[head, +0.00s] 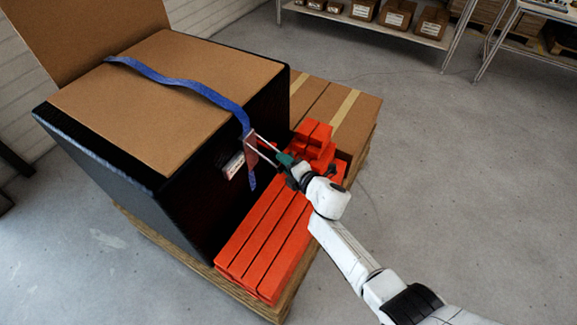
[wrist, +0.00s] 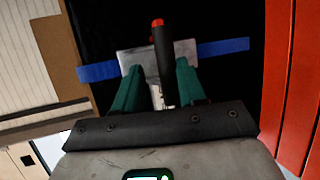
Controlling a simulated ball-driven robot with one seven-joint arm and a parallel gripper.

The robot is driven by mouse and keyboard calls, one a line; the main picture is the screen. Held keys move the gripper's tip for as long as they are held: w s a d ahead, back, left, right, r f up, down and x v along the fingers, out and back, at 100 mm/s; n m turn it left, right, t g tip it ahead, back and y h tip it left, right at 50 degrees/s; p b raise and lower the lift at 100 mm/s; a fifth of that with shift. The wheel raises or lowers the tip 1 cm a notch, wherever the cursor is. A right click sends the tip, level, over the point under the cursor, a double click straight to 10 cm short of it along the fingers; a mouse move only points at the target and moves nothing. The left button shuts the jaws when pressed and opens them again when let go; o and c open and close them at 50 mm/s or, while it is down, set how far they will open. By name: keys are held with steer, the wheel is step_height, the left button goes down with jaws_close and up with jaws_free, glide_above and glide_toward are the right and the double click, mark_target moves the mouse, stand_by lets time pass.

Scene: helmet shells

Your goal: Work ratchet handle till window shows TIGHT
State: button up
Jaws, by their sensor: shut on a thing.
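A blue strap (head: 185,80) runs over the cardboard top of a large black-sided box and down its right side. The ratchet (head: 250,146) hangs on the strap against that side. In the wrist view it is a pale metal plate (wrist: 187,52) with blue strap (wrist: 222,46) on both sides. Its dark handle (wrist: 163,55) with a red tip points up between my green fingers. My gripper (wrist: 160,68), also in the head view (head: 281,158), is shut on the handle. I cannot read any TIGHT window; a small white label (head: 233,165) is near the ratchet.
Orange bars (head: 268,240) lie on the wooden pallet (head: 190,255) below the arm. Orange blocks (head: 313,138) and cardboard cartons (head: 340,105) stand behind the gripper. Shelves with boxes (head: 398,14) stand at the back. Grey floor is free at the right.

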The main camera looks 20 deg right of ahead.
steer(key=shift+o, duration=1.4)
steer(key=shift+w+a+r, duration=0.2)
steer(key=shift+a+r, duration=0.05)
steer(key=shift+r, duration=0.05)
steer(key=shift+f, duration=0.1)
steer(key=shift+s+d, duration=0.2)
steer(key=shift+p+v, duration=2.8)
steer(key=shift+v, duration=2.5)
steer(key=shift+f, duration=0.15)
